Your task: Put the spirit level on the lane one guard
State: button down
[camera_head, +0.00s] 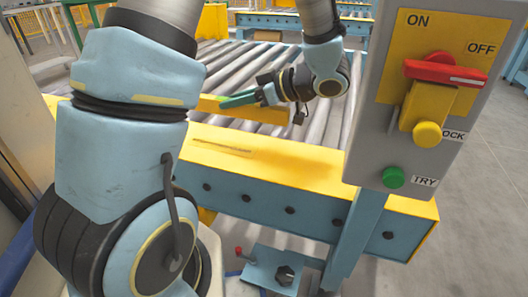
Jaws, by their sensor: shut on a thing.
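My gripper (270,92) is shut on a slim green bar, which looks like the spirit level (240,99). The level points left from the gripper and is held above the rollers, close to a narrow yellow rail (246,112). I cannot tell whether it touches that rail. The near guard (285,162) has a flat yellow top and a blue bolted side; a thin dark mark lies on its top at the left. No lane number is readable, so I cannot tell which guard is lane one. My own arm hides the left end of the guard.
A grey switch box (455,22) with a red handle and green button stands at the right on a blue post. Conveyor rollers (240,65) lie behind the near guard. A blue bracket (272,268) with a red knob sits low in front. Grey floor is open at right.

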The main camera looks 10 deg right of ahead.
notch_tip(320, 180, down, 10)
jog(key=b, duration=0.3)
jog(key=shift+r+b, duration=0.1)
jog(key=shift+b, duration=0.3)
jog(key=c, duration=0.6)
grip_release()
jog(key=shift+c, duration=0.2)
